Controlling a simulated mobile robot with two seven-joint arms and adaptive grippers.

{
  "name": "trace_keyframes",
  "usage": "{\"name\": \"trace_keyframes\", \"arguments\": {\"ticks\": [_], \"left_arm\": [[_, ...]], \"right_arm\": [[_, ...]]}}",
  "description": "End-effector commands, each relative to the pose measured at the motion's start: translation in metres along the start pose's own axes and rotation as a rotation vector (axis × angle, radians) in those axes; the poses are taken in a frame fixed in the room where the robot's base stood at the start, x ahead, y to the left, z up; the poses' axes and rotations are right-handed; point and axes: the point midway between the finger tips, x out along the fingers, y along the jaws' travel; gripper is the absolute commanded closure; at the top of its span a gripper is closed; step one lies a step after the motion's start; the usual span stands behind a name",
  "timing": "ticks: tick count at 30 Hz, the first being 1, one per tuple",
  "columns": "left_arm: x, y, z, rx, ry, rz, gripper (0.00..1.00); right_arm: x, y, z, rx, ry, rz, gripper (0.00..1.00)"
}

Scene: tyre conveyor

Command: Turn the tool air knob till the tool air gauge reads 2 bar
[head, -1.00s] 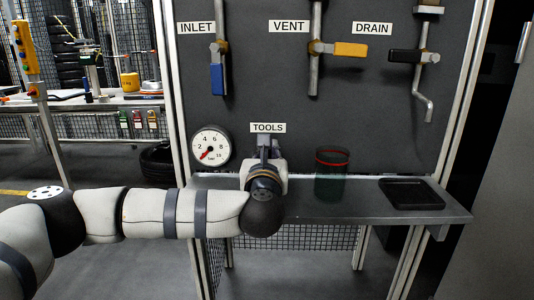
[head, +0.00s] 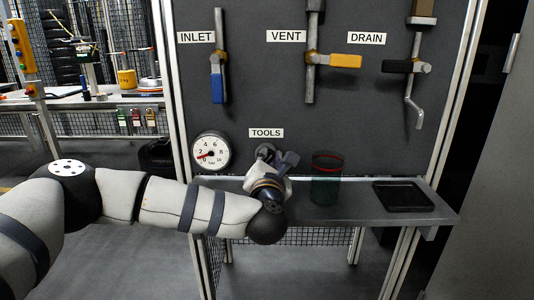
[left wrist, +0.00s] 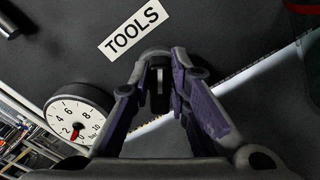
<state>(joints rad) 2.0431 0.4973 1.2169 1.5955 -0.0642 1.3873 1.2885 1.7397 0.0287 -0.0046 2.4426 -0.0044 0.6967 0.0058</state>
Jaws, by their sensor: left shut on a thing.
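The tool air gauge (head: 211,151) is a round white dial left of the TOOLS label (head: 266,133). Its red needle points left and slightly down, low on the scale, between 0 and 2. The gauge also shows in the left wrist view (left wrist: 78,118), tilted. The tool air knob (left wrist: 159,85) is dark and sits between the fingers of my left gripper (left wrist: 160,80), below the label. In the head view the left gripper (head: 277,158) is tilted and shut on the knob, largely covering it. My right gripper is out of view.
Above are the INLET valve with a blue handle (head: 217,88), the VENT valve with a yellow handle (head: 346,61) and the DRAIN valve with a black handle (head: 397,66).

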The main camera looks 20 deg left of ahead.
Motion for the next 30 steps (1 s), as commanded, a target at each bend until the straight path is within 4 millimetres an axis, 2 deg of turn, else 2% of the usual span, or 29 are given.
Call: {"name": "trace_keyframes", "arguments": {"ticks": [18,30], "left_arm": [[0.0,-0.005,0.0,0.542,0.0,0.003,1.0],[0.0,-0.009,-0.004,0.726,0.002,0.001,1.0]], "right_arm": [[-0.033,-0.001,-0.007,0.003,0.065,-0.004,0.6],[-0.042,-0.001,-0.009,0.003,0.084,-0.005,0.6]]}}
